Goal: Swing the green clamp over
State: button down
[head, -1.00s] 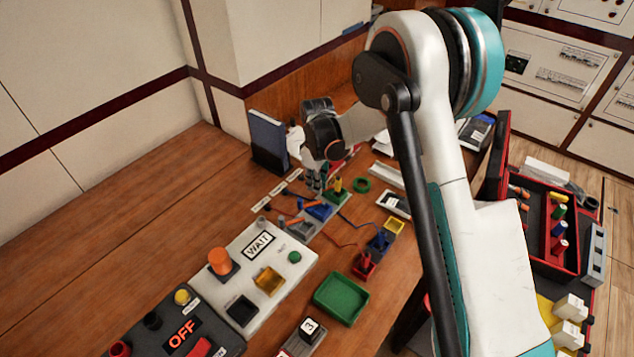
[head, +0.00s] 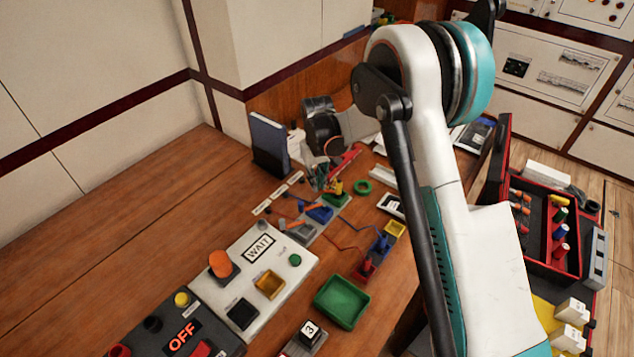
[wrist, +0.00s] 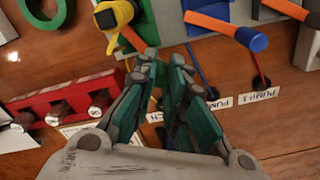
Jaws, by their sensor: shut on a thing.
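The green clamp (head: 337,199) is at the far end of a row of clamps on the table. Its yellow part stands up from the green base. In the wrist view its green base (wrist: 138,20) is at top centre, with a yellow end (wrist: 115,14) and a short orange handle (wrist: 130,37) running down to my fingertips. My gripper (wrist: 166,62) is shut on that handle; the fingers hide the contact. In the head view my gripper (head: 320,178) is low over the table, just behind the green clamp, partly hidden by my arm.
The blue clamp (head: 320,213) with an orange handle (wrist: 223,28) is close beside the green one, then a grey clamp (head: 300,230). A red rack with brown knobs (wrist: 60,104), a green ring (head: 363,187) and a blue binder (head: 269,146) are nearby. The left table is clear.

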jog(key=shift+w+d+m, duration=0.1)
jog(key=shift+w+m, duration=0.15)
jog(key=shift+m, duration=0.6)
jog(key=shift+w+d+m, duration=0.15)
jog(key=shift+w+m, duration=0.15)
jog(key=shift+m, duration=0.6)
jog(key=shift+w+d+m, duration=0.1)
jog(key=shift+w+m, duration=0.15)
jog(key=shift+m, duration=0.6)
jog(key=c, duration=1.6)
grip_release()
notch_tip(320, 180, up, 12)
